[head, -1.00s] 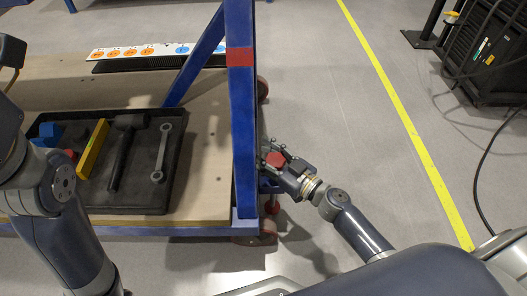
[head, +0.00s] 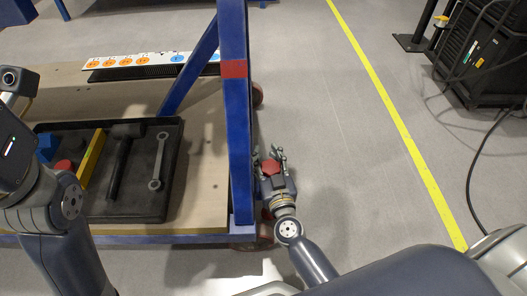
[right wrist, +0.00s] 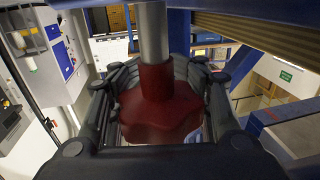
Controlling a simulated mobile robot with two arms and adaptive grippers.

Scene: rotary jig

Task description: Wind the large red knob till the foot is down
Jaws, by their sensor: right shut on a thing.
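The large red knob (head: 271,167) sits beside the blue post, at the right side of the bench. My right gripper (head: 272,160) is shut on it. In the right wrist view the lobed red knob (right wrist: 160,112) lies between the dark fingers of the gripper (right wrist: 160,95), with a steel shaft (right wrist: 153,35) running up from its collar. The foot cannot be made out in either view. My left arm reaches in at the left of the head view, but its gripper's fingers do not show.
The blue post (head: 235,130) with a red band stands close left of my right gripper. A black tray (head: 140,205) with a hammer, a wrench and coloured blocks lies on the wooden deck (head: 205,150). Clear floor (head: 330,160) extends right to a yellow line.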

